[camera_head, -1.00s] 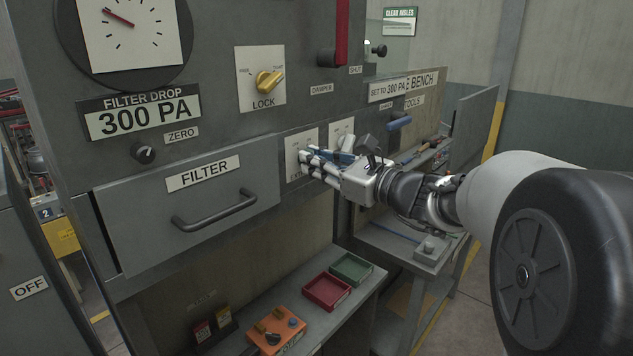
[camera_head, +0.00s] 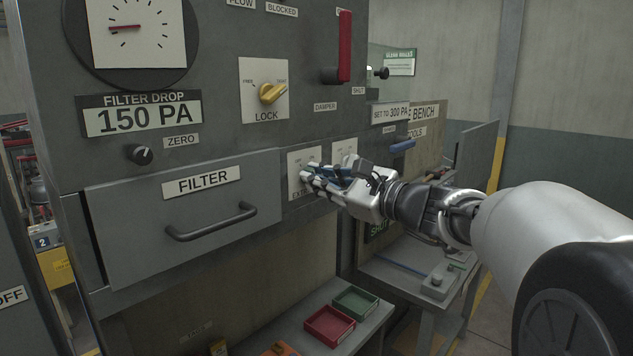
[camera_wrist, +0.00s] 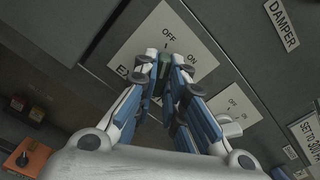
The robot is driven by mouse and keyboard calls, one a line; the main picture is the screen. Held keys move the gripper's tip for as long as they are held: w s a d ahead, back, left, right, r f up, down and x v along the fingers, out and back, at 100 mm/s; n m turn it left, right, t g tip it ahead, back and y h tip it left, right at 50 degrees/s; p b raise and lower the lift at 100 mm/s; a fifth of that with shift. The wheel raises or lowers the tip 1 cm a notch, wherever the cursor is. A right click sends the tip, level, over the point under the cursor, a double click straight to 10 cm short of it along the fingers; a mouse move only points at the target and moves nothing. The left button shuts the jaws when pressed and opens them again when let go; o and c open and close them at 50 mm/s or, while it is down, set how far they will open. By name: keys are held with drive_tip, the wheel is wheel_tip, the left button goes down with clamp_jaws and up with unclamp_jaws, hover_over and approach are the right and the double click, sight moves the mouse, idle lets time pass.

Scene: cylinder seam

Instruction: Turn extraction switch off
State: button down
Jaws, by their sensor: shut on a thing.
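The extraction switch plate (camera_head: 297,162) is a pale panel on the grey cabinet front, right of the filter drawer. In the wrist view the plate (camera_wrist: 150,40) reads OFF and ON, with an "EX…" label partly covered by my fingers. My gripper (camera_head: 308,178) reaches in from the right, with its fingertips at this plate. In the wrist view my gripper (camera_wrist: 168,70) is shut on the switch's small dark green knob (camera_wrist: 163,58). The knob is mostly hidden between the fingers, so its exact pointing direction is hard to tell.
A second switch plate (camera_head: 345,150) sits close on the right, partly behind my gripper. The filter drawer (camera_head: 185,215) with its bar handle is at left. The yellow lock knob (camera_head: 272,93) and red damper handle (camera_head: 344,48) are above. Red (camera_head: 328,325) and green trays stand below.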

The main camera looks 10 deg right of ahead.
drive_tip(key=c, duration=1.7)
unclamp_jaws()
drive_tip(key=shift+o, duration=0.2)
drive_tip(key=v, duration=1.2)
